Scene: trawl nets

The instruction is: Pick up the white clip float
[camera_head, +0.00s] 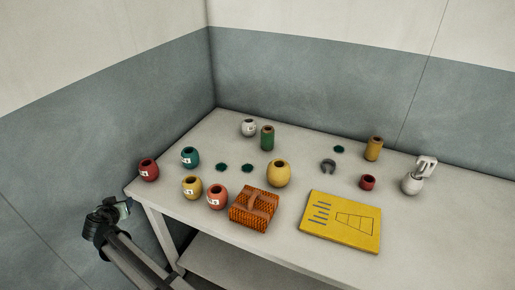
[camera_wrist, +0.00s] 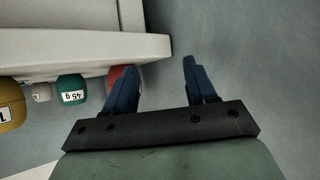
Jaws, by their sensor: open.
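The white clip float (camera_head: 411,185) looks to be the round white body with a pale clip on top, standing upright near the right end of the table. It is not in the wrist view. My gripper (camera_head: 123,209) is off the table's left edge, far from that float. In the wrist view my gripper (camera_wrist: 158,78) shows two blue fingers spread apart with nothing between them. A different white float with a label (camera_head: 249,128) stands at the back left; a pale labelled float also shows in the wrist view (camera_wrist: 41,92).
The table (camera_head: 305,160) holds red (camera_head: 148,170), teal (camera_head: 189,157) and yellow (camera_head: 278,174) floats, an orange mesh block (camera_head: 246,219) and a yellow board (camera_head: 350,240). A red cup-like piece (camera_head: 367,182) and an ochre cylinder (camera_head: 374,148) stand left of the clip float. Walls rise behind.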

